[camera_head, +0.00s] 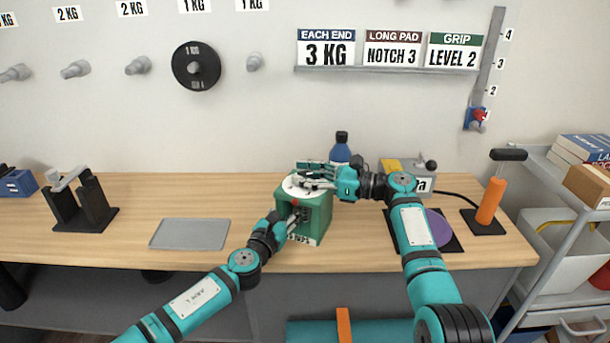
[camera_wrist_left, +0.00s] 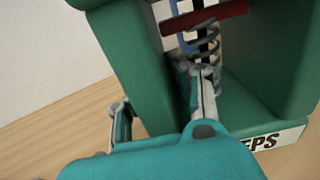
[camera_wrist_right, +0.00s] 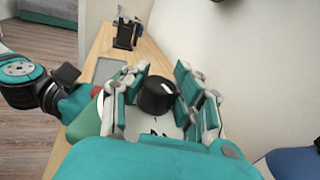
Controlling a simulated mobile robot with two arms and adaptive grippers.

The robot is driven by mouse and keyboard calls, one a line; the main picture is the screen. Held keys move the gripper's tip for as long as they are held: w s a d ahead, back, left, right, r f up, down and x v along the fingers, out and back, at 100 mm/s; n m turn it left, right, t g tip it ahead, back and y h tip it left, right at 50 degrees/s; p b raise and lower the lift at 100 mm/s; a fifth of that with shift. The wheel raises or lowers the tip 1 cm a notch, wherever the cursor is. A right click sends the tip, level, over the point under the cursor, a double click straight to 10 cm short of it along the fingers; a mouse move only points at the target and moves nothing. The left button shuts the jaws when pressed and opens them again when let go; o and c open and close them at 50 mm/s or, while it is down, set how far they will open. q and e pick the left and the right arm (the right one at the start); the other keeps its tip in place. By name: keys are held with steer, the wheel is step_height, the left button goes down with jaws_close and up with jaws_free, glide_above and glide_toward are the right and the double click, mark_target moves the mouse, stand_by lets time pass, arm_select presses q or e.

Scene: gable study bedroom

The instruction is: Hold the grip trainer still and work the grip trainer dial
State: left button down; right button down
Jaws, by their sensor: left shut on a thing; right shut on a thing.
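The grip trainer (camera_head: 318,220) is a green housing on the bench with a white dial face (camera_head: 292,187) on top. The left wrist view shows its green side wall (camera_wrist_left: 135,60), a spring (camera_wrist_left: 206,50) and a red bar (camera_wrist_left: 205,16) inside. My left gripper (camera_head: 292,220) is shut on that side wall, one finger outside and one inside the opening. My right gripper (camera_head: 320,178) is over the top. In the right wrist view the black dial knob (camera_wrist_right: 156,97) stands between its fingers, which are shut on it. Most of the dial's markings are hidden.
A sign (camera_head: 455,52) on the wall ledge reads GRIP LEVEL 2. A blue bottle (camera_head: 340,150) stands behind the trainer. A grey tray (camera_head: 190,234) and a black stand (camera_head: 85,205) are left; an orange-handled device (camera_head: 490,200) is right. The bench front left is clear.

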arm_select(q)
steer(key=shift+a, duration=0.1)
arm_select(e)
steer(key=shift+f, duration=0.1)
steer(key=shift+s+f+m+t+h, duration=0.1)
steer(key=shift+m+t+h, duration=0.2)
steer(key=shift+m+t, duration=0.45)
arm_select(q)
steer(key=shift+w+a, duration=0.1)
steer(key=shift+a, duration=0.05)
arm_select(e)
steer(key=m+t+h, duration=0.2)
steer(key=t, duration=0.2)
steer(key=shift+m, duration=0.35)
steer(key=shift+m+t+h, duration=0.3)
steer(key=shift+t+h, duration=0.2)
steer(key=shift+t, duration=0.05)
arm_select(q)
steer(key=shift+a, duration=0.1)
arm_select(e)
steer(key=c, duration=1.4)
jaws_free()
steer(key=o, duration=0.5)
arm_select(q)
steer(key=shift+d, duration=0.2)
